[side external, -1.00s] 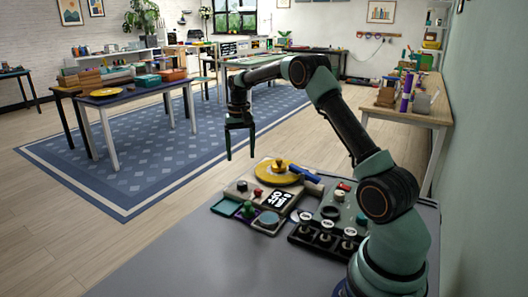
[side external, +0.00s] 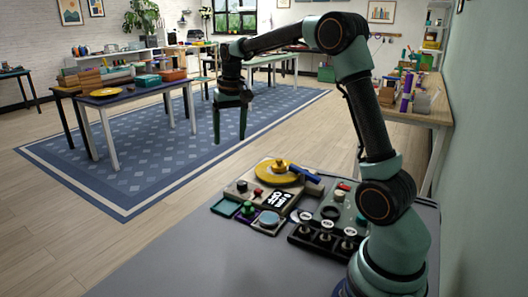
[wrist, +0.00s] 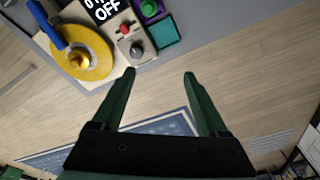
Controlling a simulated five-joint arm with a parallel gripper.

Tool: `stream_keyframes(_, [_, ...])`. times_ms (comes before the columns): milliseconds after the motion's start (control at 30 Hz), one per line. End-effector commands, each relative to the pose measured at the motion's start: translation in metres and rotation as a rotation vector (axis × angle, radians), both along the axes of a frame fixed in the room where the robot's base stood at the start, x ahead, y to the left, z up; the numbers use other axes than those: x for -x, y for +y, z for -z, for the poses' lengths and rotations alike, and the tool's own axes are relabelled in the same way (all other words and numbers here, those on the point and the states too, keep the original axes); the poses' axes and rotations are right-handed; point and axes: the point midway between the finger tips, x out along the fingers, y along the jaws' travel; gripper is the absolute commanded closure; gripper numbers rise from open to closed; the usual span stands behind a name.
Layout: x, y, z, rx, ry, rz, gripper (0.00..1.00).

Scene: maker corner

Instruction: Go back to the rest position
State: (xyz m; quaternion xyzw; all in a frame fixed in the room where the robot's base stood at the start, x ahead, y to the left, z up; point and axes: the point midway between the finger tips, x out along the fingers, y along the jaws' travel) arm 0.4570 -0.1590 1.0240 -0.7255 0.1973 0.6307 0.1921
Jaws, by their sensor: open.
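My gripper (side external: 230,122) hangs in the air beyond the far edge of the grey worktop, above the blue rug in the side view. Its two green fingers point down. In the wrist view my gripper (wrist: 159,75) is open, with nothing between its fingers. The wrist view shows bare wood floor between and around the fingertips. My arm is raised and stretched out from its base at the worktop's right side.
A grey worktop (side external: 180,262) carries a board with a yellow disc (side external: 278,172), a blue handle (side external: 304,174), a black-and-white label (side external: 274,200), a teal square (side external: 225,208) and a row of black-based knobs (side external: 326,236). The worktop's left part is clear. A wall stands at right.

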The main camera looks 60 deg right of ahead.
Motion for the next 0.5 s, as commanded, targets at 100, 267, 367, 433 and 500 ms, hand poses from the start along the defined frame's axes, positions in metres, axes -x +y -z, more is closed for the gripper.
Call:
stream_keyframes(100, [0.019,0.031,-0.022,0.021,-0.052,-0.081,0.23])
stream_keyframes(267, [0.05,0.068,-0.04,0.047,-0.114,-0.187,0.23])
stream_keyframes(367, [0.072,0.088,-0.045,0.063,-0.154,-0.25,0.23])
stream_keyframes(433, [0.087,0.102,-0.046,0.073,-0.182,-0.296,0.23])
stream_keyframes(500, [0.103,0.114,-0.045,0.084,-0.21,-0.342,0.23])
